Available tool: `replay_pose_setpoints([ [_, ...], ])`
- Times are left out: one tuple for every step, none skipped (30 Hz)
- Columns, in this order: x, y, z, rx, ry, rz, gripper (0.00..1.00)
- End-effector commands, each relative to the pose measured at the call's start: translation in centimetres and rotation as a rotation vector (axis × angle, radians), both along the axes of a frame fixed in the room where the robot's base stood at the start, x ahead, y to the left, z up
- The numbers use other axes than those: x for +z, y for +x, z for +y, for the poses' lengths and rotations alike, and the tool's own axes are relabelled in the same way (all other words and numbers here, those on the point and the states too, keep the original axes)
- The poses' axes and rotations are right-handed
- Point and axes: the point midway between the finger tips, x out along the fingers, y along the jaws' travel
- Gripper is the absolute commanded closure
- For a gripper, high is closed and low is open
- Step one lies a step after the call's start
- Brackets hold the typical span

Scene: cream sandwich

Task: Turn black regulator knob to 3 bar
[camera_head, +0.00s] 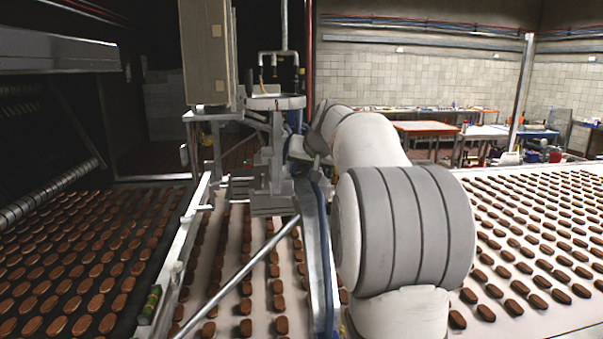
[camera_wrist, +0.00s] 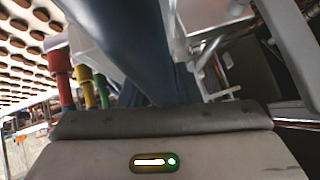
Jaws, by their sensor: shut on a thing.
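I cannot make out the black regulator knob or its gauge in either view. In the head view my white and grey arm reaches away to the machine frame in the middle, and its far end hides what lies behind it. My gripper (camera_wrist: 160,122) shows in the wrist view only as a grey and pale body with a lit green light along the bottom. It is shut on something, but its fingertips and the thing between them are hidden. A broad dark blue part lies just beyond it.
Red, yellow and green fittings (camera_wrist: 82,78) stand left of my gripper in the wrist view. A metal machine frame (camera_head: 272,165) and a curved blue and grey rail (camera_head: 316,250) are close to my arm. Conveyors with rows of brown biscuits (camera_head: 535,230) lie on both sides.

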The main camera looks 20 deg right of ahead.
Motion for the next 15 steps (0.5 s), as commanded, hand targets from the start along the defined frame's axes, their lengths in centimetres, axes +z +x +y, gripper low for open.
replay_pose_setpoints([
  [-0.53, -0.06, -0.25, -0.004, 0.036, -0.009, 0.92],
  [-0.54, -0.05, -0.26, -0.003, 0.055, -0.015, 0.92],
  [-0.53, -0.05, -0.23, -0.003, 0.078, -0.021, 0.92],
  [-0.49, -0.06, -0.22, -0.002, 0.092, -0.025, 0.92],
  [-0.42, -0.06, -0.22, -0.001, 0.104, -0.029, 0.92],
  [-0.33, -0.06, -0.24, -0.001, 0.116, -0.034, 0.92],
  [-0.27, -0.06, -0.23, 0.000, 0.124, -0.036, 0.92],
  [-0.23, -0.06, -0.23, 0.000, 0.128, -0.037, 0.92],
  [-0.18, -0.07, -0.21, 0.001, 0.131, -0.038, 0.92],
  [-0.15, -0.07, -0.20, 0.001, 0.132, -0.039, 0.92],
  [-0.13, -0.06, -0.18, 0.001, 0.133, -0.038, 0.92],
  [-0.11, -0.06, -0.17, 0.001, 0.133, -0.038, 0.92],
  [-0.11, -0.06, -0.17, 0.001, 0.133, -0.038, 0.92],
  [-0.12, -0.05, -0.14, 0.001, 0.132, -0.038, 0.92],
  [-0.12, -0.03, -0.11, 0.002, 0.133, -0.038, 0.92],
])
